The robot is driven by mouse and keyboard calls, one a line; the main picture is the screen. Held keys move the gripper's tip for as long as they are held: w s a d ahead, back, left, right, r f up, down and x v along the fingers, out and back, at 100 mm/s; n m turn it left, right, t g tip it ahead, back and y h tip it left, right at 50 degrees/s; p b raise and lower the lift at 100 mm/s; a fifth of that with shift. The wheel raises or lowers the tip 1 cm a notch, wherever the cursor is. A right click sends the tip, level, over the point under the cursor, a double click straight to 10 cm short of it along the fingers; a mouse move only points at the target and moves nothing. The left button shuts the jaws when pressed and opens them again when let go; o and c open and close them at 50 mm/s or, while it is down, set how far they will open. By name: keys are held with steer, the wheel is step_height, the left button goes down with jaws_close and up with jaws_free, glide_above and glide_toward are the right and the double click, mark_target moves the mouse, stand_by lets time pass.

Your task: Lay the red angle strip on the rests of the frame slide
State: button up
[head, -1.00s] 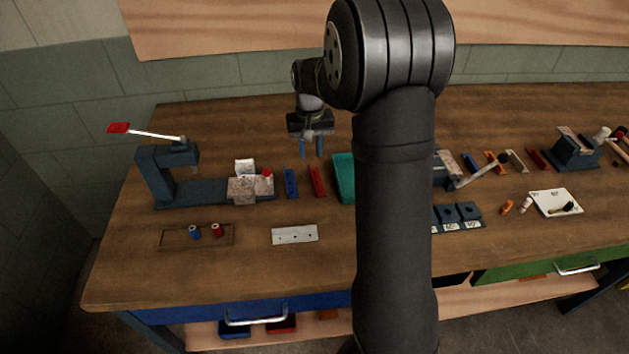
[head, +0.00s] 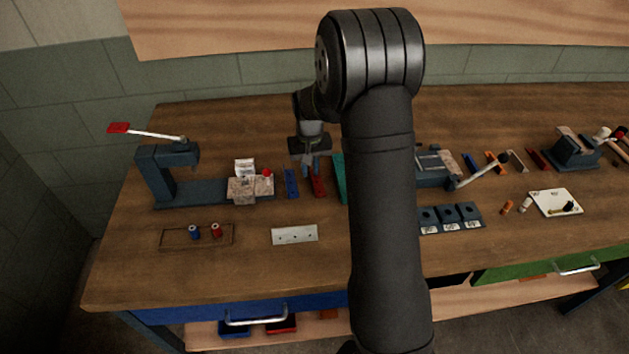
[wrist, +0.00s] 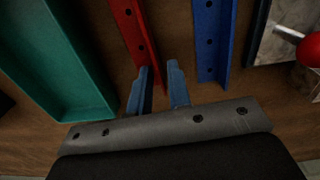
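The red angle strip (head: 318,184) lies on the bench beside a blue strip (head: 291,184). In the wrist view the red strip (wrist: 133,30) runs away from me, with a row of holes along it. My gripper (head: 310,168) is low over the strip's far end. In the wrist view my gripper (wrist: 159,88) is open, its blue fingers on either side of the strip's near end; contact cannot be told. A blue-grey fixture (head: 200,191) with a C-shaped post and a mottled block stands at left. I cannot tell for certain whether it is the frame slide.
A green tray (wrist: 50,60) lies close beside the red strip, and the blue strip (wrist: 212,40) is on its other side. A white drilled plate (head: 295,234) and a wooden tray with spools (head: 180,241) lie in front. My arm hides part of the middle bench.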

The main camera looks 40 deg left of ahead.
jaws_close()
steer(key=shift+r, duration=0.15)
steer(key=shift+r, duration=0.25)
steer(key=r, duration=0.3)
steer(key=shift+w+d+r, duration=0.1)
steer(key=shift+d+r, duration=0.1)
steer(key=shift+r, duration=0.2)
steer(key=w+d+r, duration=0.3)
steer(key=d+r, duration=0.3)
steer(key=d, duration=0.4)
steer(key=s+a, duration=0.8)
steer(key=a, duration=0.4)
steer(key=s+a+r+m, duration=0.1)
steer(key=s+a, duration=0.8)
steer(key=a, duration=0.3)
steer(key=shift+r, duration=0.2)
